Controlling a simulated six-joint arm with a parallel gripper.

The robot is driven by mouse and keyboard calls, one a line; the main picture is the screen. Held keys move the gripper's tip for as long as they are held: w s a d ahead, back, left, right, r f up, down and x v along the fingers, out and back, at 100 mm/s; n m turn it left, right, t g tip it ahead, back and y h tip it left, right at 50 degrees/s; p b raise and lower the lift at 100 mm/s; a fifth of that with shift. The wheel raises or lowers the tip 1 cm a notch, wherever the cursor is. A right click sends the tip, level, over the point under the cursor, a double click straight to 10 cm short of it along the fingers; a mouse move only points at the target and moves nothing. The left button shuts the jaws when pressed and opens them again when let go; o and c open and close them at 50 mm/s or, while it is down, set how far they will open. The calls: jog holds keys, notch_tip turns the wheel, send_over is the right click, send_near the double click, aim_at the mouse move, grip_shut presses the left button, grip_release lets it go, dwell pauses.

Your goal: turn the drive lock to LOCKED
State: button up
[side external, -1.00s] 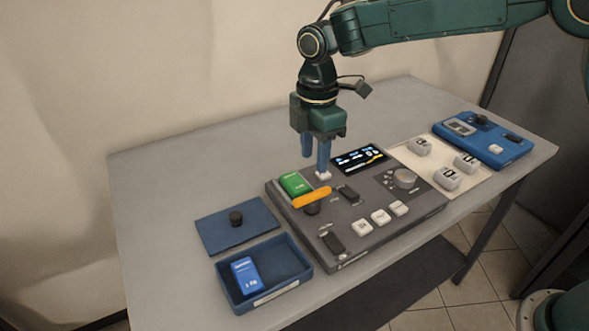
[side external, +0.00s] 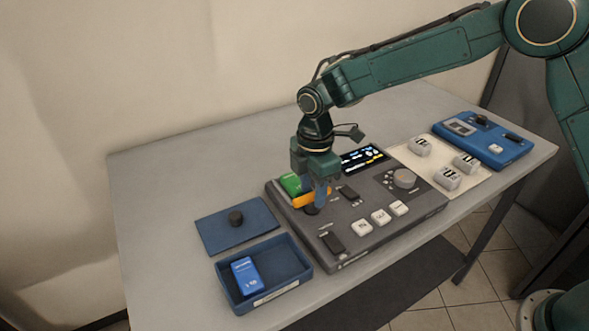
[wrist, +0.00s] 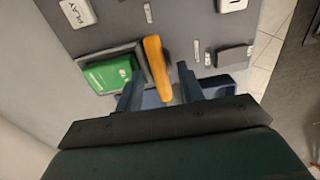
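The drive lock appears to be the orange lever (side external: 303,200) on the grey console (side external: 352,214), beside a green cartridge (side external: 289,184). My gripper (side external: 318,198) is low over the lever, its fingers pointing down. In the wrist view the orange lever (wrist: 157,66) lies between the two fingers of my gripper (wrist: 158,82). The fingers are apart, with a visible gap on each side of the lever. The green cartridge (wrist: 108,75) sits left of the left finger. The lever's markings cannot be read, and its pivot is partly hidden by my fingers.
A blue open tray (side external: 287,268) with a blue cartridge (side external: 247,274) and a blue lid (side external: 215,232) lie left of the console. A lit screen (side external: 363,157), white keys (side external: 380,217) and a knob (side external: 404,178) are on it. A blue device (side external: 508,150) stands far right.

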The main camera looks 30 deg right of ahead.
jog(key=shift+c, duration=0.5)
grip_shut()
